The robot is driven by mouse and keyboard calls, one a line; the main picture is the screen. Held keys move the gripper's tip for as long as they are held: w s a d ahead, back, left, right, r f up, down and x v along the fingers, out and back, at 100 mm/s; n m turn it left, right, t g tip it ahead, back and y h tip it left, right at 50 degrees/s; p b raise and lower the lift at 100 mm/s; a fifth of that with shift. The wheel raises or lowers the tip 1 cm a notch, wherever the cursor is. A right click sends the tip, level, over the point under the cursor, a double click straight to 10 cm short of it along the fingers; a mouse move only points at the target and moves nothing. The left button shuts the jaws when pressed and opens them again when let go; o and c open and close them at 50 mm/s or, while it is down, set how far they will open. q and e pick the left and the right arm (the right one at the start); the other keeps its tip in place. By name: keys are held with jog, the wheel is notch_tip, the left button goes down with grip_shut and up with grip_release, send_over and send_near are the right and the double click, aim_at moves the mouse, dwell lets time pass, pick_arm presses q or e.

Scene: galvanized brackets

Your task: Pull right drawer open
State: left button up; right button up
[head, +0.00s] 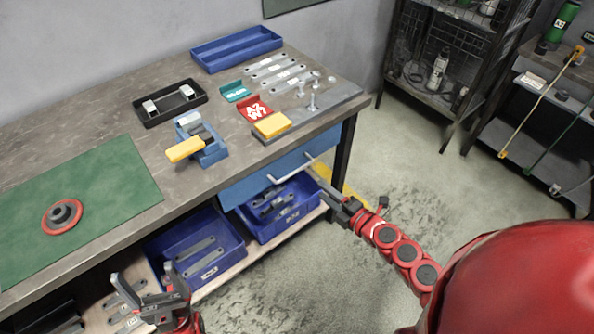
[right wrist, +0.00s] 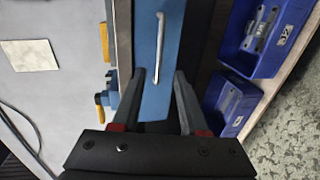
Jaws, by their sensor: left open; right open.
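The right drawer is a blue front (head: 250,184) under the tabletop's right end, and it looks shut. Its pale bar handle (head: 292,175) runs along the front. In the right wrist view the handle (right wrist: 159,45) stands upright in the picture on the blue drawer front (right wrist: 146,60). My right gripper (head: 330,191) is open and empty, near the drawer's right end. In the wrist view its two fingers (right wrist: 159,76) point at the drawer, with the handle's near end close to the gap between the tips. My left gripper (head: 145,285) is open and empty, low at the front left.
Blue bins (head: 200,258) and (head: 285,217) with brackets sit on the lower shelf below the drawer. On the workbench (head: 95,120) are a blue vise (head: 205,145), a black tray (head: 165,112) and a green mat (head: 100,200). Open floor lies right of the bench.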

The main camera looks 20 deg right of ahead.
aim_at(297, 172)
jog(key=shift+p+x, duration=0.3)
jog(key=shift+x, duration=6.3)
grip_shut()
